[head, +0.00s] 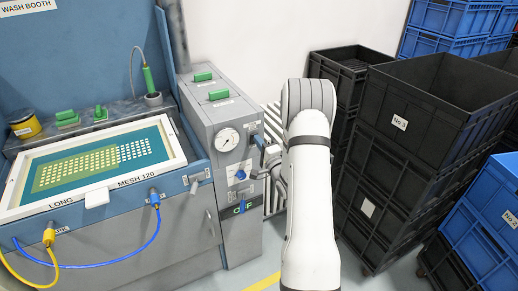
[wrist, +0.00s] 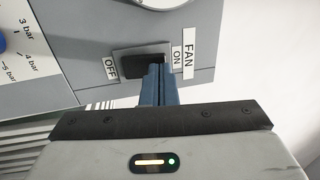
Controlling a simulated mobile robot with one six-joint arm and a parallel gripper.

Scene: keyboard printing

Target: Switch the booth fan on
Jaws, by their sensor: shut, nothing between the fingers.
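The fan switch (wrist: 143,62) is a black rocker on a grey panel in the wrist view. An OFF label (wrist: 110,67) is at its left end, and an ON label (wrist: 177,57) and a FAN label (wrist: 188,53) are at its right. My gripper (wrist: 158,70) is shut and empty, its blue-grey fingertips at the ON end of the rocker and covering part of it. I cannot tell whether they touch it or which way it is tilted. In the head view my gripper (head: 268,163) is beside the grey cabinet (head: 240,108); the switch is hard to make out there.
The cabinet front carries a round gauge (head: 227,139) and a blue knob (head: 240,174). The wash booth with a framed screen (head: 180,150) is at the left. Black crates (head: 440,90) are stacked at the right of my arm, and blue crates (head: 490,205) beyond them.

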